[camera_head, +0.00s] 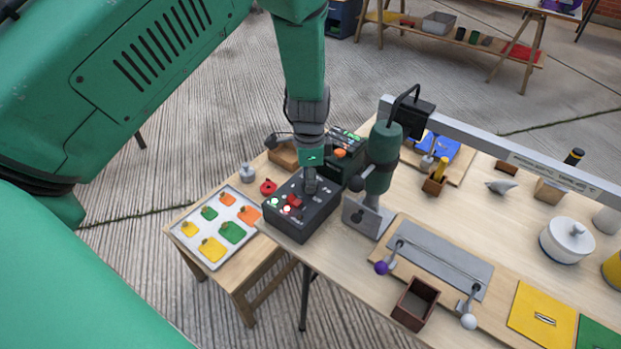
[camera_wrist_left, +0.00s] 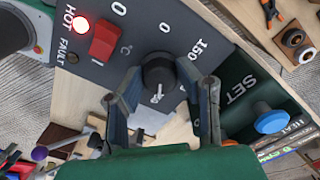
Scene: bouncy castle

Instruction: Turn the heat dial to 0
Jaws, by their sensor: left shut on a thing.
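The dark control box (camera_head: 300,208) stands on the near left corner of the workbench. My left gripper (camera_head: 311,188) reaches down onto its top and hides the dial in the head view. In the left wrist view, the round black heat dial (camera_wrist_left: 158,73) sits between the two fingers of my left gripper (camera_wrist_left: 160,95), which is shut on it. A white mark shows on the dial's lower side. White print 0 and 150 stands above and right of the dial. I cannot tell exactly where the dial points. My right gripper is not in view.
A red switch (camera_wrist_left: 104,40) and a lit red lamp (camera_wrist_left: 80,25) lie close left of the dial. A dark green SET panel with a blue knob (camera_wrist_left: 272,118) is at the right. A green tool on a stand (camera_head: 381,160) rises close beside the box.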

